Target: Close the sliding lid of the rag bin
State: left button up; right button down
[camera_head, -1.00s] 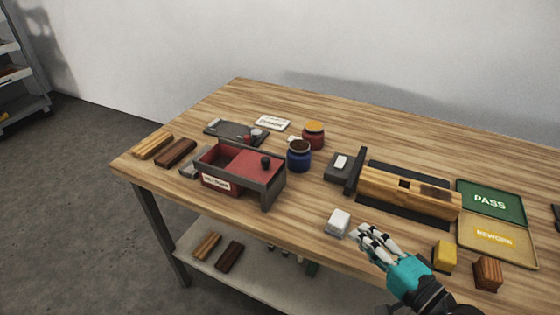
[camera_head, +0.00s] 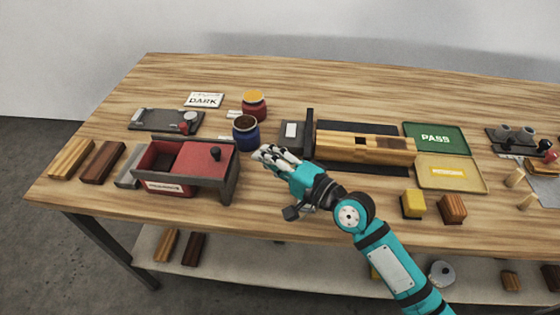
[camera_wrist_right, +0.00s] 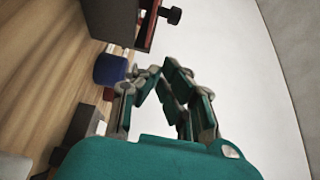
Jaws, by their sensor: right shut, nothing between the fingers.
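The rag bin (camera_head: 170,189) is a red box with a white label and a dark frame, on the left half of the table. Its red sliding lid (camera_head: 205,161) covers the right part, and the left part of the bin is open. A dark knob (camera_head: 215,153) stands on the lid. My right gripper (camera_head: 262,156) is shut and empty, a little to the right of the bin and apart from it. In the right wrist view the gripper (camera_wrist_right: 152,78) points toward the bin, whose knob (camera_wrist_right: 171,14) shows at the top. My left gripper is not in view.
A blue jar (camera_head: 246,136) stands just behind my right gripper, with a red jar (camera_head: 254,107) beyond it. A clamp holds a wooden block (camera_head: 365,148) to the right. Wood pieces (camera_head: 102,162) lie left of the bin. Table in front of the bin is clear.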

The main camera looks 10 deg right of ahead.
aim_at(221, 154)
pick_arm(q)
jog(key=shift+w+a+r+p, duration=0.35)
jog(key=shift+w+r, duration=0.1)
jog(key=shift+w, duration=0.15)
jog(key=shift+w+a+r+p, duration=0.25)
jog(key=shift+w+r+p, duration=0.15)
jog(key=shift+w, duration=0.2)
pick_arm(e)
jog(key=w+a, duration=0.2)
jog(key=a, duration=0.4)
jog(key=shift+w, duration=0.4)
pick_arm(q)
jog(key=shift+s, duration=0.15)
pick_arm(e)
jog(key=a, duration=0.1)
jog(key=w+a, duration=0.1)
jog(key=a, duration=0.1)
jog(key=a+p, duration=0.1)
jog(key=shift+w+a, duration=0.25)
jog(key=shift+a, duration=0.15)
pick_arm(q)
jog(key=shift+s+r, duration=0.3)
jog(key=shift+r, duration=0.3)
pick_arm(e)
jog(key=shift+d, duration=0.1)
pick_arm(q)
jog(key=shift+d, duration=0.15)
